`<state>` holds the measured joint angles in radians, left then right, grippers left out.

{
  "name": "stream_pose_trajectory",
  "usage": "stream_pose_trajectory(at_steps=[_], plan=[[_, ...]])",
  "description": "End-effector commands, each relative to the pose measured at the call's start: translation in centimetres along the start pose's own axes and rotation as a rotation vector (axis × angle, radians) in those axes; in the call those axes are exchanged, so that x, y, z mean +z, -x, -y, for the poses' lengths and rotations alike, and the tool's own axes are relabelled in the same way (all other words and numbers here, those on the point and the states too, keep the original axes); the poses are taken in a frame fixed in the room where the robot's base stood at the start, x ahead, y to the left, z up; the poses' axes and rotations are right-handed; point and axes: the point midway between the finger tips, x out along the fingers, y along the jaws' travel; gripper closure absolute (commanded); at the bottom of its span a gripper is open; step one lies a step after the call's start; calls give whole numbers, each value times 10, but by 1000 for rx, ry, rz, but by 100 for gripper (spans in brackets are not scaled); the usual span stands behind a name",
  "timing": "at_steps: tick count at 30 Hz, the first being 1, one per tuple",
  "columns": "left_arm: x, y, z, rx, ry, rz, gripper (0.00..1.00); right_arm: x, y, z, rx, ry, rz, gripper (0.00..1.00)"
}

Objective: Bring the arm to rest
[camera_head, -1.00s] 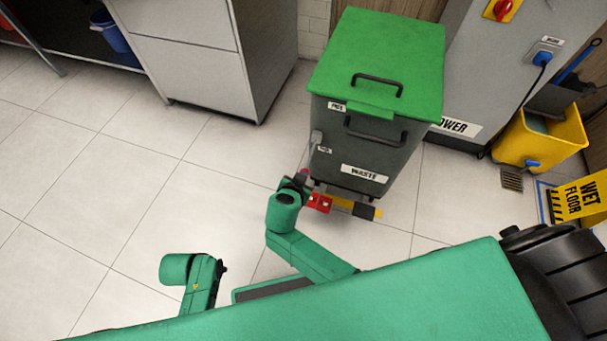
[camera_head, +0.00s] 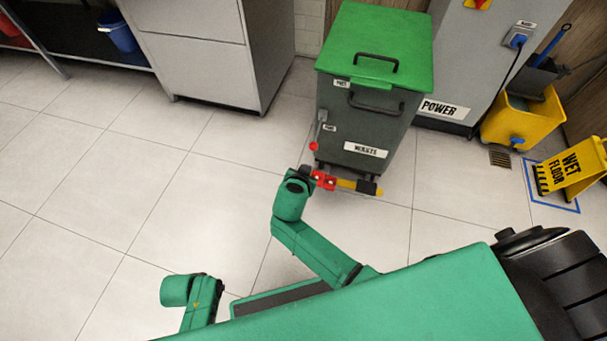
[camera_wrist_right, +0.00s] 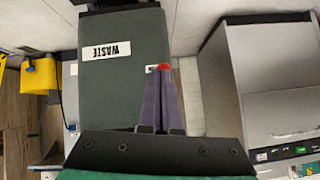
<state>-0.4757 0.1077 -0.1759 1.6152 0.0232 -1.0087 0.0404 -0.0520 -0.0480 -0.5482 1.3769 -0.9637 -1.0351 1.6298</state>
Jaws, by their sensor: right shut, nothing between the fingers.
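My right arm (camera_head: 290,200) reaches forward in the head view, its dark wrist end below the waste bin's lever. In the right wrist view my right gripper (camera_wrist_right: 164,74) has its purple fingers together, with nothing between them. They point toward the red knob (camera_wrist_right: 164,67) of the lever, which lies behind their tips in the picture. The knob also shows in the head view (camera_head: 313,146), apart from the wrist. My left arm (camera_head: 190,292) is bent at the lower left; its gripper is not visible.
The dark waste bin (camera_head: 340,120) has its green lid (camera_head: 378,38) shut. A red and yellow bar (camera_head: 345,184) sits at its base. A grey cabinet (camera_head: 195,60) stands left, a power cabinet (camera_head: 475,60) right, with a yellow bucket (camera_head: 525,118) and wet-floor sign (camera_head: 570,168). The left floor is clear.

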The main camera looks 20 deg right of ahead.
Motion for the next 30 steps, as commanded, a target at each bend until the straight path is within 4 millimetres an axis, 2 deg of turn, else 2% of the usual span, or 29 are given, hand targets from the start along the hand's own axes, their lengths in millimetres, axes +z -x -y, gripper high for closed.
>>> stream_pose_trajectory(at_steps=[12,18,20,23,27,30], plan=[[-9,0,2,-3,-1,-15,48,-3,-1,0,-1,0,-2,100],[-5,0,1,-2,-1,-9,48,-2,-1,0,0,1,0,100],[-2,0,0,-1,0,-4,48,2,-3,-6,9,18,17,100],[-2,0,0,-1,0,-5,48,26,-13,-41,49,122,124,100],[-3,0,0,-1,0,-5,48,86,-20,-120,60,371,398,100],[-3,0,0,-1,-1,-5,48,120,-14,-164,2,522,558,100]])
